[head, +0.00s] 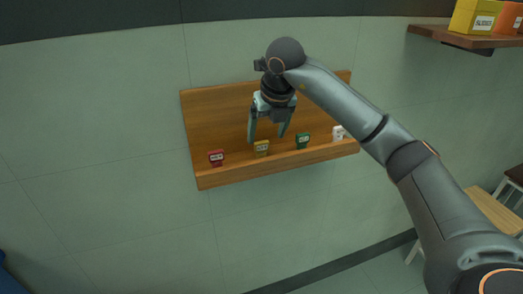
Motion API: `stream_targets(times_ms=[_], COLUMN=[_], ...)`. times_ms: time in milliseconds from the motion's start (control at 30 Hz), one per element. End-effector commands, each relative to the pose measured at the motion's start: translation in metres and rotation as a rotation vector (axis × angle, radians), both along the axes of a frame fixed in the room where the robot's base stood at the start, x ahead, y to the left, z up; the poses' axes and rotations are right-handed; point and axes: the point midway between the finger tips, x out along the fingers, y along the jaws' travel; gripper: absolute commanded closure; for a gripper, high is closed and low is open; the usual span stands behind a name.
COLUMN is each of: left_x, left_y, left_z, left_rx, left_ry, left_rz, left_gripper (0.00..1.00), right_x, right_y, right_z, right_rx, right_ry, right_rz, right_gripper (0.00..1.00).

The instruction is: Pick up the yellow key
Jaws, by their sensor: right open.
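The yellow key (261,149) is a small tag-like piece with a pale label. It stands on the ledge of the wooden wall rack (222,180), between a red key (216,158) and a green key (302,141). My right gripper (266,141) comes down from above, with its fingers spread and nothing between them that I can make out. Its fingertips show close to the yellow key, one to each side and a little above it in the picture. I cannot tell whether they touch it. My left gripper is not in view.
A white key (338,133) stands at the right end of the rack, near my right forearm. A wooden shelf (460,39) at the upper right bears a yellow box (474,17) and an orange box (508,20). The wall left of the rack is bare.

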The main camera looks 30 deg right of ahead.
Motion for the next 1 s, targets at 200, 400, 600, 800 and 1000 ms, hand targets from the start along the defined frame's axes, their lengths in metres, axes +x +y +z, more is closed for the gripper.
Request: stream_targets(times_ms=[200, 400, 600, 800, 1000], left_x=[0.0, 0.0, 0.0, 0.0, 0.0], left_y=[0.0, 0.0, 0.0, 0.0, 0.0], left_z=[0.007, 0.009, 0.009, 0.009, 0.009], left_rx=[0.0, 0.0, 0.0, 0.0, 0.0], left_ry=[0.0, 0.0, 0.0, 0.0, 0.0], left_rz=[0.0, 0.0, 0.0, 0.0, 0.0], left_gripper=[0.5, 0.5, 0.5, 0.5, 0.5], right_x=[0.008, 0.017, 0.018, 0.018, 0.018], right_y=[0.005, 0.004, 0.004, 0.004, 0.004], right_z=[-0.026, -0.048, -0.05, -0.05, -0.05], right_rx=[0.0, 0.001, 0.001, 0.001, 0.001], right_ry=[0.006, 0.002, 0.0, 0.0, 0.0], right_rz=[0.001, 0.002, 0.003, 0.003, 0.003], right_gripper=[0.18, 0.18, 0.18, 0.33, 0.56])
